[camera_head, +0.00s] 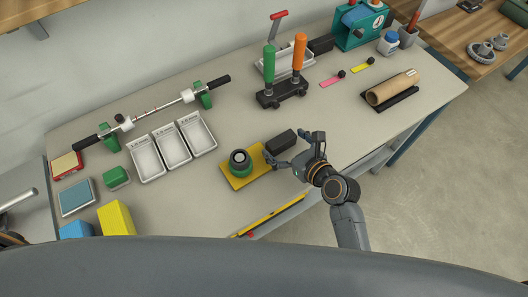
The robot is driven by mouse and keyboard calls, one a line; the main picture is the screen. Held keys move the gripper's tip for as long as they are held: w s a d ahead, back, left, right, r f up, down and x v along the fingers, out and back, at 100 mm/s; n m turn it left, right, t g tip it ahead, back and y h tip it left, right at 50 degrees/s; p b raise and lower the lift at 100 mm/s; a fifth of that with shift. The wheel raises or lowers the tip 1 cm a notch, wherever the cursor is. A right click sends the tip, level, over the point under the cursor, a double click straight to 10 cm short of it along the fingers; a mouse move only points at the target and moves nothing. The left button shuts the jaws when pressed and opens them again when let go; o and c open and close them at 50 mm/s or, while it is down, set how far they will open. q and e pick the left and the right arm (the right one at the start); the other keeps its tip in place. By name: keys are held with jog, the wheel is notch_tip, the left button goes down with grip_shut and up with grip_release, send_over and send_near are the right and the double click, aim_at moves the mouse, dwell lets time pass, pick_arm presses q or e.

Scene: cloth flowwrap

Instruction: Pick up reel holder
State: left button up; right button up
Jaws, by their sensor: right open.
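I cannot tell for certain which thing is the reel holder. A yellow plate (237,183) lies near the front edge of the bench, with a round green and black piece (240,163) on it. A black block (281,142) sits just right of that piece, by the plate's right end. My right gripper (294,149) is open and empty, its fingers spread just right of the plate and the black block. Whether a finger touches the block cannot be told. A rod (160,110) with black handles rests on green supports at the back left. My left gripper is not seen.
Three white trays (147,161) stand left of the plate. Green and orange handled tools (282,95) stand in a black base behind it. A brown roll (392,88) lies on the right. A yellow level-like bar (270,216) lies along the front edge.

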jog(key=shift+x, duration=0.8)
jog(key=shift+s+d, duration=0.1)
jog(key=c, duration=1.2)
jog(key=shift+r, duration=0.1)
